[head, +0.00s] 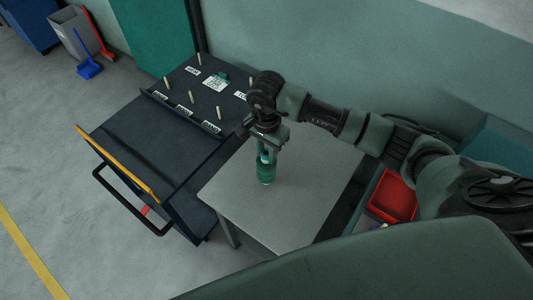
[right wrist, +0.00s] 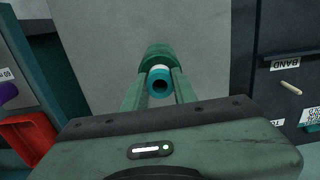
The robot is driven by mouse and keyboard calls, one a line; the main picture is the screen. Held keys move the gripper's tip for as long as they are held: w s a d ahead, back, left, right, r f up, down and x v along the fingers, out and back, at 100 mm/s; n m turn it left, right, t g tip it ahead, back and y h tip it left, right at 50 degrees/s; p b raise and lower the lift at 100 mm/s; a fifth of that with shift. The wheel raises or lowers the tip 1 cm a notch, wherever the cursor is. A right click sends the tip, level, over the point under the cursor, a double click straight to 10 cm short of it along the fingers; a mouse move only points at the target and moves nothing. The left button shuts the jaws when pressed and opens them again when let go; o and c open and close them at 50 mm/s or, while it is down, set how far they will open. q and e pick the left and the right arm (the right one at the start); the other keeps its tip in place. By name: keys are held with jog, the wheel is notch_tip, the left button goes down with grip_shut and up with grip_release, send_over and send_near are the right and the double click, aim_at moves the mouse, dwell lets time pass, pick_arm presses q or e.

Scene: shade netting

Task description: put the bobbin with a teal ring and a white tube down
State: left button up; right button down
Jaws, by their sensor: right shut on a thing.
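The bobbin (head: 266,172) has a green body, and in the right wrist view it shows a teal ring (right wrist: 160,82) with a dark hole and a bit of white tube. My right gripper (head: 266,152) is shut on it from above, with a finger on either side. The bobbin is upright over the grey table (head: 310,203), close to its top; I cannot tell whether its lower end touches. My left gripper is not in view.
A dark cart (head: 130,140) with upright pegs, labels and a yellow edge stands left of the table. A red bin (head: 394,196) is to the right, partly behind my arm. The tabletop around the bobbin is clear.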

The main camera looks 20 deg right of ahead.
jog(key=shift+f, duration=0.95)
jog(key=shift+f, duration=0.2)
jog(key=c, duration=1.1)
grip_release()
jog(key=shift+r, duration=0.1)
